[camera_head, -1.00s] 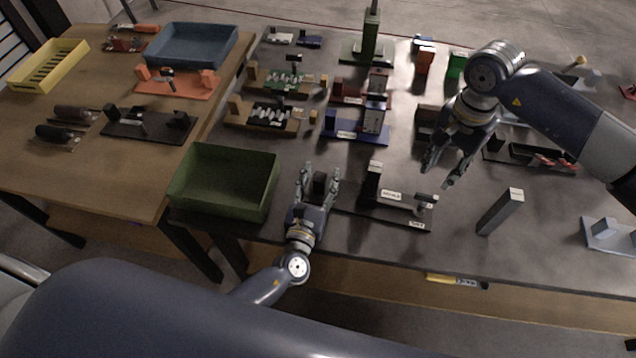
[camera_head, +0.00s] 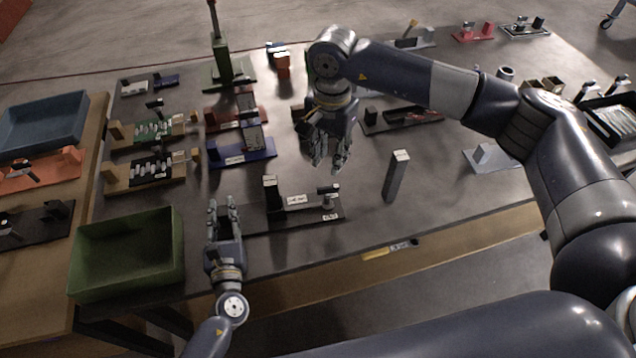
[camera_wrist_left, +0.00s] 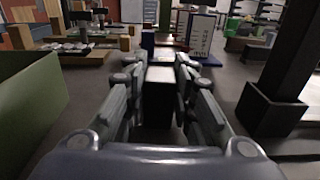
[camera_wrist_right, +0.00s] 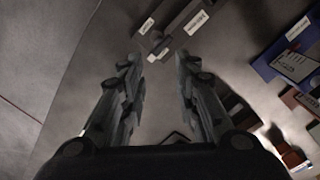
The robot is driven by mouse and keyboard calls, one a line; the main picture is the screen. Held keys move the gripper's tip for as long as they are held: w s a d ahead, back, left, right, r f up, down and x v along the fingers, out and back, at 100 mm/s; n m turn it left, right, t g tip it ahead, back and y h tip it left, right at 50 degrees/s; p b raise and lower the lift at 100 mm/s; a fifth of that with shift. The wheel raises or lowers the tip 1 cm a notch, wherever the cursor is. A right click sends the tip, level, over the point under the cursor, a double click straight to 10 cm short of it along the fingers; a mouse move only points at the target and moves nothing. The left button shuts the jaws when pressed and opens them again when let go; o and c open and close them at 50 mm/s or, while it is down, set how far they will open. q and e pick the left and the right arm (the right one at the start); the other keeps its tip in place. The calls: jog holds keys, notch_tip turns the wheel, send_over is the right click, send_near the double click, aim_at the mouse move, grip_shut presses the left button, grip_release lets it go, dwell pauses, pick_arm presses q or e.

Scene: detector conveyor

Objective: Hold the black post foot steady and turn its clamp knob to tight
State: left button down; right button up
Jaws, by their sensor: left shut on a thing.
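The black fixture (camera_head: 270,218) lies near the table's front edge, with a tall black post, pale labels and a clamp knob (camera_head: 328,191) at its right end. My left gripper (camera_head: 223,204) is at the fixture's left end, shut on a dark block, the black post foot (camera_wrist_left: 159,88), which shows between its fingers in the left wrist view. The tall post stands to the right there. My right gripper (camera_head: 328,166) is open and empty, fingers pointing down, behind and above the knob, apart from it. In the right wrist view the labelled fixture (camera_wrist_right: 165,38) shows beyond the fingertips.
A green bin (camera_head: 128,290) stands left of my left gripper. A grey upright block (camera_head: 396,178) stands right of the fixture. A blue fixture (camera_head: 240,158) and a red one (camera_head: 222,122) are behind. Bare table lies between the fixture and the grey block.

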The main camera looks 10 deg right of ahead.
aim_at(328, 187)
notch_tip(328, 187, down, 10)
jog(key=m, duration=0.9)
jog(key=shift+f, duration=0.1)
grip_shut()
